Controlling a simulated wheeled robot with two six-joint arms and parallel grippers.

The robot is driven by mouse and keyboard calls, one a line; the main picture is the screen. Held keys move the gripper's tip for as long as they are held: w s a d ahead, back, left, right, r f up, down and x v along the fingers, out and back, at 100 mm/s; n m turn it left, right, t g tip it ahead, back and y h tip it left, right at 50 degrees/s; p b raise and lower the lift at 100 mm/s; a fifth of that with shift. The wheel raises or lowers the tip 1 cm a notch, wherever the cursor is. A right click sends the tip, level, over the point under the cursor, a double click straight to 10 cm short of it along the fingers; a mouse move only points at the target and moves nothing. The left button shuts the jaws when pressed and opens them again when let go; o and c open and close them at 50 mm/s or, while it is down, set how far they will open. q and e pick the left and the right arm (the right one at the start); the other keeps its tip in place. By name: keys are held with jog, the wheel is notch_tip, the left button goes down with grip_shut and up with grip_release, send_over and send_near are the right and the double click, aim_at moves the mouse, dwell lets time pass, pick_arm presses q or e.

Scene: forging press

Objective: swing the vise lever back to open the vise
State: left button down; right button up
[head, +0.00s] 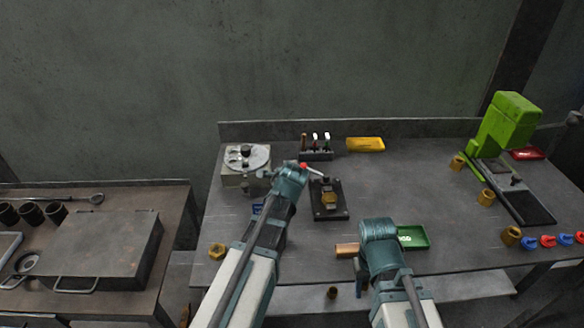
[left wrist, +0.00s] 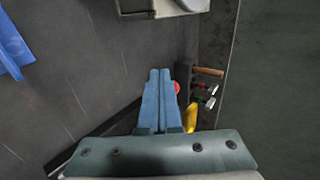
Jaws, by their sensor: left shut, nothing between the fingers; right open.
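The vise (head: 330,213) is a dark block on the bench with a brass-coloured piece (head: 329,198) in it. Its lever (head: 313,170) is a thin pale rod ending in a red knob (head: 304,166), beside my left wrist. In the left wrist view, my left gripper (left wrist: 160,74) is shut and empty, with the red knob (left wrist: 177,87) close to the right of its fingers. I cannot tell whether they touch. In the head view my left wrist hides these fingers. My right gripper (head: 358,274) is open near the bench's front edge, below a brass cylinder (head: 347,250).
A grey machine with a dial (head: 246,165) stands left of the vise. A green tray (head: 412,237) is by my right wrist.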

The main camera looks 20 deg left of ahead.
pick_arm(q)
jog(key=s+a+r+p, duration=0.1)
jog(key=s+r+p, duration=0.3)
jog(key=s+r, duration=0.1)
jog(key=shift+s+a+r, duration=0.15)
jog(key=shift+s+r, duration=0.15)
jog(key=shift+s, duration=0.5)
jog(key=s+d+f+n+g, duration=0.1)
jog(key=s+d+f+n, duration=0.1)
jog(key=s+d, duration=0.1)
jog(key=s+d+f+n+g+h, duration=0.1)
jog(key=s+d+f+n+g, duration=0.1)
jog(key=d, duration=0.3)
jog(key=s+d+f+n+g+h, duration=0.1)
jog(key=s+d+f+g, duration=0.1)
jog(key=s+d, duration=0.2)
jog(key=shift+s+d+f+n, duration=0.2)
jog(key=shift+s+f+n, duration=0.2)
jog(key=shift+s, duration=0.2)
jog(key=s+d+n+g, duration=0.1)
jog(key=s+d, duration=0.1)
jog(key=s, duration=0.2)
jog(key=s+d+f+n+g, duration=0.1)
jog(key=s+d+n+g, duration=0.1)
jog(key=s, duration=0.1)
jog(key=s+d+n+g, duration=0.1)
jog(key=s+d+g, duration=0.1)
jog(key=s+d, duration=0.1)
jog(key=shift+s+f, duration=0.25)
jog(key=shift+s, duration=0.55)
